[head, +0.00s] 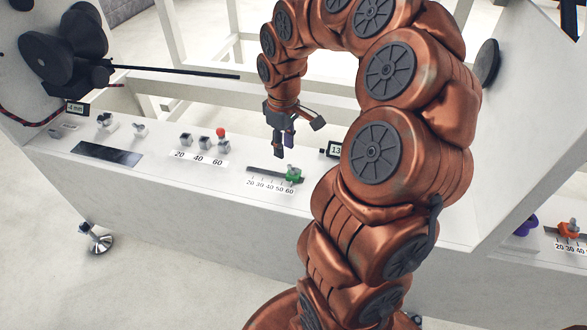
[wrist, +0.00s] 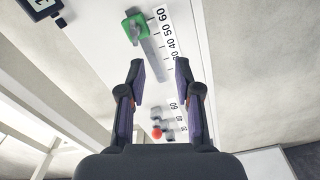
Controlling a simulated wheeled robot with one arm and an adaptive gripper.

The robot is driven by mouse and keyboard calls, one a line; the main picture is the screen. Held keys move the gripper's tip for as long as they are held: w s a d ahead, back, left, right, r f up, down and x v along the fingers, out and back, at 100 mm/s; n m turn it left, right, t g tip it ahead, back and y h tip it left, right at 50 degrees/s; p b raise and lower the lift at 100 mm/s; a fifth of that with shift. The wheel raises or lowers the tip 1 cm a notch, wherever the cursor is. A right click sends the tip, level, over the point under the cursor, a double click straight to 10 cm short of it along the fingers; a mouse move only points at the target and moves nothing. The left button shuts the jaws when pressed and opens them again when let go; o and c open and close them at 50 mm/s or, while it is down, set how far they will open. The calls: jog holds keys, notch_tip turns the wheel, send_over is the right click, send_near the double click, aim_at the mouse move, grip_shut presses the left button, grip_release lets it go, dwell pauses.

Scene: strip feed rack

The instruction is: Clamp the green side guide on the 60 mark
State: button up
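The green side guide (head: 293,174) sits on a dark rail at the right end of a scale (head: 268,185) marked 20 to 60. It also shows at the top of the wrist view (wrist: 130,24), beside the 50 and 60 marks. Its exact reading cannot be told. A small grey lever or knob (wrist: 135,36) is on the guide; whether it is clamped cannot be told. My gripper (head: 284,150) is above the panel, just behind the guide, apart from it. In the wrist view my gripper (wrist: 160,72) has its two fingers spread with nothing between them.
Several small knobs (head: 204,142), one red-topped, stand by another 20, 40, 60 scale to the left. A small display (head: 334,150) is right of the guide. An orange guide (head: 568,229) and a purple knob (head: 526,225) are at far right. A black bar (head: 180,71) reaches across behind.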

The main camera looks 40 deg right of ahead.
send_over(293, 166)
notch_tip(293, 166, down, 3)
jog(key=shift+s+d+f, duration=0.1)
jog(key=shift+f, duration=3.7)
grip_shut()
